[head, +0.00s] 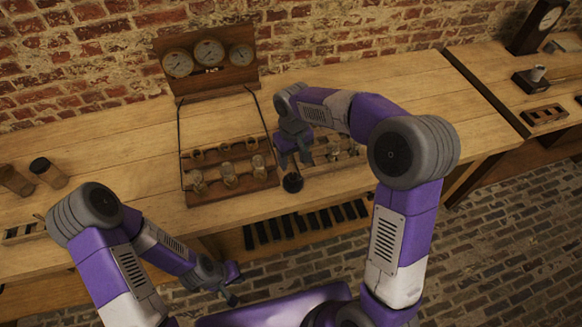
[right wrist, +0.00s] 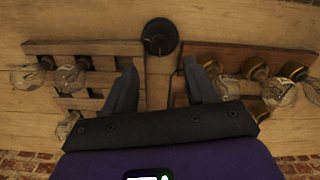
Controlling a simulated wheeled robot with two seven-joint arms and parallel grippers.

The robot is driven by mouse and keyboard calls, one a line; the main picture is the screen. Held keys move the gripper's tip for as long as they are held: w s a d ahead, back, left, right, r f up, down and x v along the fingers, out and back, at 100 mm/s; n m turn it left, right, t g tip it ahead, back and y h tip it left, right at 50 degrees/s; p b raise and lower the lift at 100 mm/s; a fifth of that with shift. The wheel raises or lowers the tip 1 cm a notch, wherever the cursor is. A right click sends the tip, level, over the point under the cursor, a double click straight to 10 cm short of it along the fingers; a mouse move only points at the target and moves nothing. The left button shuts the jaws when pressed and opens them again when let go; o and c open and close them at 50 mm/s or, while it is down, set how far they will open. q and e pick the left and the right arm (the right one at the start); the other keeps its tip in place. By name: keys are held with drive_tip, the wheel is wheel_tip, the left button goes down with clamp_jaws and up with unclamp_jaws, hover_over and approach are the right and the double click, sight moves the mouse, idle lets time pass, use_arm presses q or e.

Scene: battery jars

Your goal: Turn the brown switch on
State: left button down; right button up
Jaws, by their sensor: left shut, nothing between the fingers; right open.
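A small round dark piece (head: 292,182) sits on the bench near its front edge, between two wooden jar racks. It also shows in the right wrist view (right wrist: 160,37), with a dark strip running from it. It may be the switch; it looks nearly black, and I cannot tell its setting. My right gripper (head: 294,164) is open and points down just behind it. In the right wrist view the empty fingers (right wrist: 160,64) are spread, and the round piece lies just beyond the tips, between their lines. My left gripper (head: 234,285) is shut and empty, low in front of the bench.
The left rack (head: 232,190) holds several glass jars, with cables up to a gauge board (head: 206,60). The right rack (head: 325,166) is partly hidden by my right arm. The bench is clear to the right (head: 430,110).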

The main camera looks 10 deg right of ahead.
sight(293, 175)
wheel_tip(293, 175, down, 7)
drive_tip(key=shift+s+f+b, duration=0.1)
drive_tip(key=shift+s+b, duration=0.05)
drive_tip(key=shift+b, duration=0.8)
clamp_jaws()
